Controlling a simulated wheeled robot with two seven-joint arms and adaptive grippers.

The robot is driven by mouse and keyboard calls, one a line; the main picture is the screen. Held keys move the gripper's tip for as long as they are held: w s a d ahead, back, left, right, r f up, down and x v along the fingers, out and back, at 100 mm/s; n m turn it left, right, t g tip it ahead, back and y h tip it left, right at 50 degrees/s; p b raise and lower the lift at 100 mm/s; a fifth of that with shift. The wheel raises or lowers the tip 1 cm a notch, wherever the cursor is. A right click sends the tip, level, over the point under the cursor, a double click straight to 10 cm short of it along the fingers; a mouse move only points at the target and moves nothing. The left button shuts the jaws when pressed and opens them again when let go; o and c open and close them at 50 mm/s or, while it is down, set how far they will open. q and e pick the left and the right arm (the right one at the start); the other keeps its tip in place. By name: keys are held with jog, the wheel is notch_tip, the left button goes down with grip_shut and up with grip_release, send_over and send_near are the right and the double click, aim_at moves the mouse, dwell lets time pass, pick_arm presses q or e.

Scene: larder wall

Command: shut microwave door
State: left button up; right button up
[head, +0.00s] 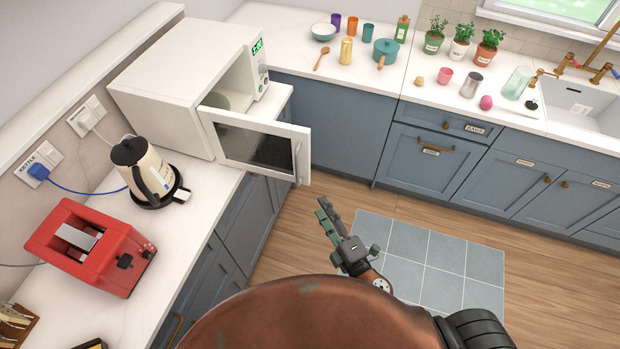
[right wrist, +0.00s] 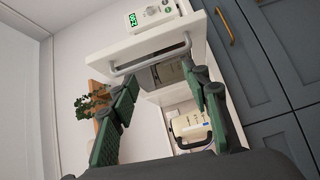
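The white microwave (head: 170,85) stands on the left counter, in the corner. Its door (head: 222,125) is open, swung out over the counter's front edge, with a dark window and a light handle (head: 298,162) at its free edge. In the right wrist view the door's handle (right wrist: 150,55) lies ahead of the fingers, and the green display (right wrist: 132,19) shows above. My right gripper (head: 324,212) is open and empty, to the right of and below the handle in the head view, apart from it. Its spread green fingers also show in the right wrist view (right wrist: 158,78). My left gripper is not in view.
A kettle (head: 150,172) and a red toaster (head: 88,245) stand on the left counter. The back counter holds cups, a teal pot (head: 385,52) and potted plants (head: 461,42). The floor (head: 330,192) in front of the blue cabinets is clear around a grey mat (head: 450,258).

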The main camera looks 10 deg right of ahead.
aim_at(305, 168)
jog(key=shift+s+a+f+n, duration=0.15)
jog(key=shift+s+a+n, duration=0.05)
jog(key=shift+n, duration=0.3)
jog(key=shift+c, duration=0.9)
jog(key=shift+a, duration=0.1)
jog(key=shift+c, duration=0.7)
jog(key=shift+w+a, duration=0.1)
jog(key=shift+w, duration=0.3)
jog(key=shift+c, duration=0.9)
jog(key=p+x, duration=0.3)
jog(key=x, duration=0.6)
jog(key=shift+w+a, duration=0.15)
jog(key=shift+w, duration=0.1)
grip_shut()
jog(key=shift+w+d+p, duration=0.2)
jog(key=shift+w+d, duration=0.35)
jog(key=shift+w, duration=0.2)
jog(key=shift+w+d+p, duration=0.15)
jog(key=shift+w+d, duration=0.4)
jog(key=shift+w, duration=0.2)
jog(key=shift+w, duration=0.1)
